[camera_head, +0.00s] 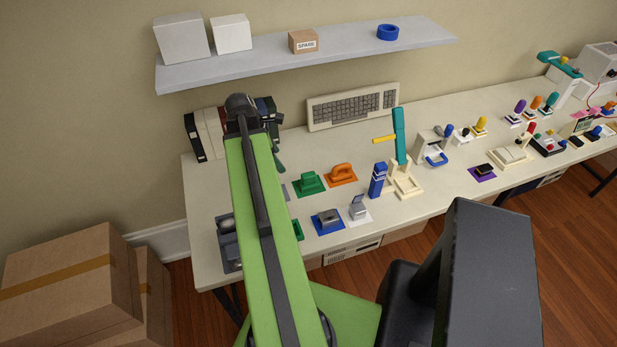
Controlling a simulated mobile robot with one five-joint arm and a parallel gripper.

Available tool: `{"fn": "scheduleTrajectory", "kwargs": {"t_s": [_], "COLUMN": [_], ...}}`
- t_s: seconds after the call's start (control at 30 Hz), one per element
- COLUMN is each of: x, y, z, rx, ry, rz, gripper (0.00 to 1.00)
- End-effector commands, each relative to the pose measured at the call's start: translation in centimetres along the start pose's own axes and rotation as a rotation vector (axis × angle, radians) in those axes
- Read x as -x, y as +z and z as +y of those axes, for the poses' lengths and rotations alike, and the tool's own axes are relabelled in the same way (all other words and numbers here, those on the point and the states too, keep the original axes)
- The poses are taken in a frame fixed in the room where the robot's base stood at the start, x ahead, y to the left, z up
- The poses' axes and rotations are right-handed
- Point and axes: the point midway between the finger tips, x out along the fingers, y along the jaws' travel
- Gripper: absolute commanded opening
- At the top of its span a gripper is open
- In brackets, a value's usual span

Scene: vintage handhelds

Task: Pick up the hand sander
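I cannot tell for sure which thing is the hand sander. An orange block with a looped handle (341,174) lies on an orange mat near the middle of the bench, and its shape could fit. A similar green block with a raised handle (309,182) lies on a green mat just left of it. Both are right of my green arm, and nothing touches them. My arm rises from the bottom of the view across the left part of the bench.
The white bench (440,188) holds many small devices, a keyboard (353,106) at the wall and binders (207,134) at the left. A blue block (378,180) stands right of the orange one. A shelf (300,62) hangs above. Cardboard boxes (70,290) stand at lower left.

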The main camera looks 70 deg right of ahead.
Motion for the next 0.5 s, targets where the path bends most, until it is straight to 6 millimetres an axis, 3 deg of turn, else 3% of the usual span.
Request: {"fn": "scheduleTrajectory", "kwargs": {"t_s": [0.03, 0.13, 0.37, 0.5], "x": [-0.2, -0.7, -1.7, -4.2], "y": [2.2, 4.4, 4.6, 4.4], "z": [-0.1, -0.4, -0.5, -0.6], "rx": [0.017, 0.049, 0.058, 0.057], "ry": [-0.011, -0.023, -0.025, -0.026], "rz": [-0.012, -0.026, -0.029, -0.028], "gripper": [0.71, 0.71, 0.71, 0.71]}}
